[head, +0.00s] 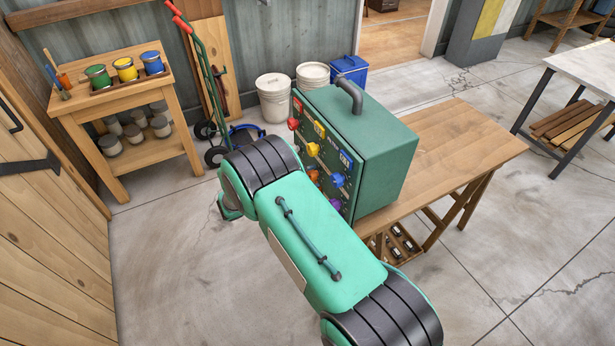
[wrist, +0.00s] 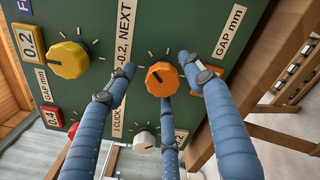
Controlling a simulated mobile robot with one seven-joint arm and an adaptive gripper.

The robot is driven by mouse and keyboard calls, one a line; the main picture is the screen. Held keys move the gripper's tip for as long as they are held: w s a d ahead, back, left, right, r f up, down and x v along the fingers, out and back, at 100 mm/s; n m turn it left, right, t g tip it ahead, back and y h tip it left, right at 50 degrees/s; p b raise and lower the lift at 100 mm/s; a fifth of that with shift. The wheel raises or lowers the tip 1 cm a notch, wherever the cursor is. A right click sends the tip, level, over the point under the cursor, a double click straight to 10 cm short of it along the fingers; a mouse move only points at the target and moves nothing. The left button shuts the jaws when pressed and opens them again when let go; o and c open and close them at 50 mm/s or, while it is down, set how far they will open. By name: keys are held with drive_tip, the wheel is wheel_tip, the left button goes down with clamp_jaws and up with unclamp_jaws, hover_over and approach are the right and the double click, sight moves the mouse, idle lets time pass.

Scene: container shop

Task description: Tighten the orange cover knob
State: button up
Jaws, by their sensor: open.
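The orange knob (wrist: 161,80) sits on the dark green panel in the wrist view, a short dark mark on its face. My gripper (wrist: 160,76) is open, its three blue fingers spread around the knob: one tip to the left, one to the right and one below. The lower fingertip is close to the knob's lower edge; I cannot tell whether it touches. An orange patch (wrist: 208,84) shows partly behind the right finger. In the head view the green box (head: 385,155) stands on a wooden table, and my arm hides the gripper and part of the panel.
In the wrist view a yellow knob (wrist: 68,60) is at left and a white knob (wrist: 143,142) is below, near the lower finger. Labels reading "GAP mm" and "1 CLICK" are beside them. The wooden table (head: 465,145) has clear room right of the box.

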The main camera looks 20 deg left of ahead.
drive_tip(key=v, duration=1.2)
idle(0.6)
